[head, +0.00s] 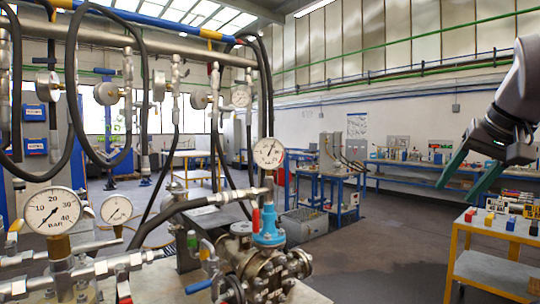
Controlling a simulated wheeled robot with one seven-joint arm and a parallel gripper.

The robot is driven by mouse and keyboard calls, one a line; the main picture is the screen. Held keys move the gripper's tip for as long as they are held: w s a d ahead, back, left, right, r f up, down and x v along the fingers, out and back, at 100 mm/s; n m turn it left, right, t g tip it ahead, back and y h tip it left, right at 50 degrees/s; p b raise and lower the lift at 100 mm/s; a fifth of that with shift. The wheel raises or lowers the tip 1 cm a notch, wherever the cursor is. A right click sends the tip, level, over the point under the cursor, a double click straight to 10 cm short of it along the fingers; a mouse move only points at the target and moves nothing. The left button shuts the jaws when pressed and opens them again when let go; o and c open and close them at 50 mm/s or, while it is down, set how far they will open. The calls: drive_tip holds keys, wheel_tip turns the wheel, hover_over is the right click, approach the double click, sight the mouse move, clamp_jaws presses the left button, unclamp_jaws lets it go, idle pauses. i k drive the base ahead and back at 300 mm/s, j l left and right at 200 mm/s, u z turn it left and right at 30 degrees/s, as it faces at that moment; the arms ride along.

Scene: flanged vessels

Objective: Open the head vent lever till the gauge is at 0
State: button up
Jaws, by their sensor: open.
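A steel flanged vessel (262,268) stands at the lower middle with a blue fitting (268,228) on its top. A white round gauge (268,153) rises above this fitting; its needle is off to one side and too small to read surely. A small red lever handle (256,218) stands upright beside the blue fitting. A blue lever handle (200,284) is lower left of the vessel. I cannot tell for sure which is the head vent lever. My gripper (456,191) is open and empty at the upper right, well apart from the vessel.
A large bar gauge (52,210) and steel pipework with valves fill the left side. Black hoses hang from an overhead pipe. A yellow-framed table (490,268) with small coloured blocks stands at the right. Floor between vessel and table is clear.

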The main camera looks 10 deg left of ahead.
sight(191, 289)
drive_tip(key=u, duration=1.35)
drive_tip(key=j+z, duration=0.15)
drive_tip(key=j, duration=0.25)
drive_tip(key=k+j+z, duration=0.15)
drive_tip(key=j, duration=0.2)
